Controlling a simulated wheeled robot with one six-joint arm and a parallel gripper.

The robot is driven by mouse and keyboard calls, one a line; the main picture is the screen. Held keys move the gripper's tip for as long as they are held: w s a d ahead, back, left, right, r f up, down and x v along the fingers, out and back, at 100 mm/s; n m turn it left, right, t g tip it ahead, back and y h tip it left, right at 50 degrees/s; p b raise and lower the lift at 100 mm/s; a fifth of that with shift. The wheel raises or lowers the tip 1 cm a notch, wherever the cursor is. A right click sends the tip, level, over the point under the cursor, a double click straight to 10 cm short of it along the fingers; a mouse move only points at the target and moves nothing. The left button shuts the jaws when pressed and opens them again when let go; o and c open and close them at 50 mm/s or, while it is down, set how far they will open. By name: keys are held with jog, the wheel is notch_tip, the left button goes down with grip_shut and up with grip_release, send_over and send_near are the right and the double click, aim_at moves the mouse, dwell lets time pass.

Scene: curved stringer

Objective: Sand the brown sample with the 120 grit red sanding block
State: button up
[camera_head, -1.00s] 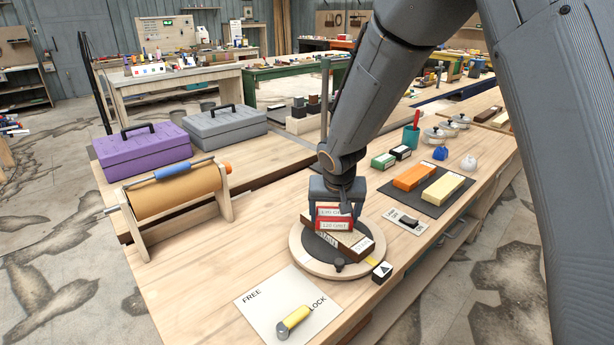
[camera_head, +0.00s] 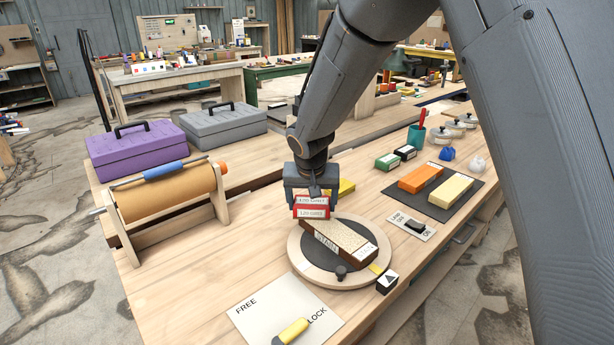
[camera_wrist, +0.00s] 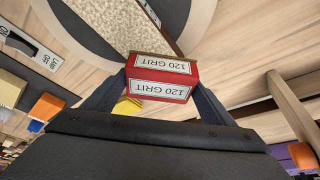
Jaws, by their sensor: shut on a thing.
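My gripper (camera_head: 311,197) is shut on the red sanding block (camera_head: 313,211), whose white labels read 120 GRIT. The block also shows between the fingers in the wrist view (camera_wrist: 161,78). The brown sample (camera_head: 345,240) is a long bar with a speckled top, lying across the dark centre of a round wooden turntable (camera_head: 302,262). The block is at the far left end of the sample; I cannot tell whether it touches it. In the wrist view the sample's speckled face (camera_wrist: 137,28) runs away from the block.
A yellow-handled lever (camera_head: 291,331) lies on a FREE/LOCK plate (camera_head: 257,316). A black pointer block (camera_head: 387,281) stands at the turntable's edge. A lamp switch (camera_head: 412,227), an orange block (camera_head: 420,178) and a pale yellow block (camera_head: 451,190) are to the right. A paper roll (camera_head: 168,193) stands left.

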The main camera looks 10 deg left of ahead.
aim_at(310, 200)
jog(key=shift+w+a+f, duration=0.15)
jog(key=shift+w+a, duration=0.1)
jog(key=shift+a, duration=0.1)
jog(key=shift+r+p, duration=2.45)
jog(key=shift+r, duration=1.7)
